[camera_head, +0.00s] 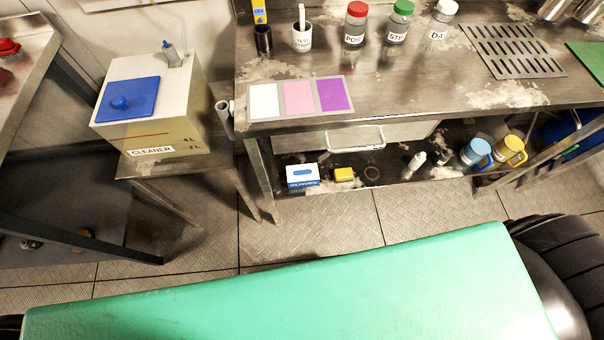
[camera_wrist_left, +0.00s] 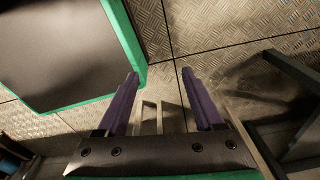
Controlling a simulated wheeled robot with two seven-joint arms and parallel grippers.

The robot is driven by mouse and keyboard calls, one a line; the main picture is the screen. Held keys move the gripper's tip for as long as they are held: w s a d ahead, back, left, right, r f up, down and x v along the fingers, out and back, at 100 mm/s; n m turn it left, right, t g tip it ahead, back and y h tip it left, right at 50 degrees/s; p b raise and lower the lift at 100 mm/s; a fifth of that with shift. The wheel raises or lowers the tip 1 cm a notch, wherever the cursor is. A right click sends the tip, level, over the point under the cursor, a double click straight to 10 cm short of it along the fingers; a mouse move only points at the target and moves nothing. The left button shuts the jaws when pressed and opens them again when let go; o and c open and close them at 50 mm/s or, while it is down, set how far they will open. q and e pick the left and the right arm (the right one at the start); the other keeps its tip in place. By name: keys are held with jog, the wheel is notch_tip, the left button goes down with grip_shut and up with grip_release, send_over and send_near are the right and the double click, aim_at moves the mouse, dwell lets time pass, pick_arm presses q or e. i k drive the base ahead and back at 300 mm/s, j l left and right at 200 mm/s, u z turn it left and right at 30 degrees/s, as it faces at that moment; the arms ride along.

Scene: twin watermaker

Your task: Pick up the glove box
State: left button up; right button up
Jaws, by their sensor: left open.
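The glove box (camera_head: 302,176) is a small white and blue box with "GLOVES" lettering on its front. It sits on the lower shelf under the steel bench, toward the shelf's left end, in the head view. My left gripper (camera_wrist_left: 160,76) shows in the left wrist view with its two purple fingers apart and nothing between them. It points down over the floor plates, and the glove box is not seen in that view. Neither gripper shows in the head view.
A yellow item (camera_head: 344,174) lies just right of the glove box. A drawer (camera_head: 354,138) hangs above the shelf. Blue (camera_head: 475,152) and yellow (camera_head: 509,150) mugs stand further right. A cleaner tank (camera_head: 150,110) stands left on a low table (camera_head: 140,168). The floor (camera_head: 310,222) before the bench is clear.

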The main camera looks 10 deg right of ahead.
aim_at(303, 175)
jog(key=i+l+z, duration=0.15)
jog(key=l, duration=1.55)
jog(key=k, duration=0.05)
